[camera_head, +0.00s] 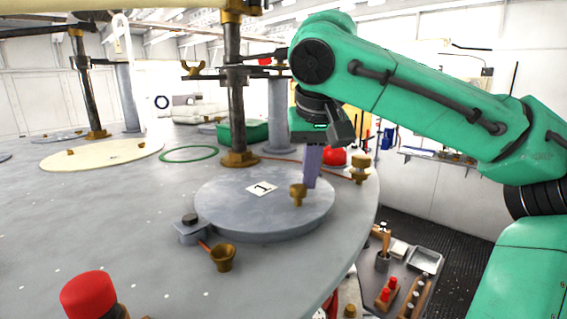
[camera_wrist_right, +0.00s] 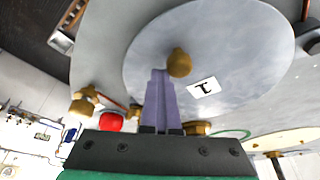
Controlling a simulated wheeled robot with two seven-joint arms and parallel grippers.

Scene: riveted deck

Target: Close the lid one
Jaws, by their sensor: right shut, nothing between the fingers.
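Lid one (camera_head: 240,208) is a round grey disc with a white label marked 1 (camera_head: 261,189). It lies flat on the grey deck, and no opening shows under it. A brass knob (camera_head: 298,194) stands near its right edge. My right gripper (camera_head: 310,186) points down over the lid's right side, its purple fingers shut and empty, close beside the knob. The right wrist view shows the fingertips (camera_wrist_right: 160,72) next to the knob (camera_wrist_right: 179,62); I cannot tell whether they touch. My left gripper is not in view.
A brass cup (camera_head: 223,257) and a red cap (camera_head: 87,293) stand in front. A red dome (camera_head: 334,156) and a brass fitting (camera_head: 359,168) are at the right.

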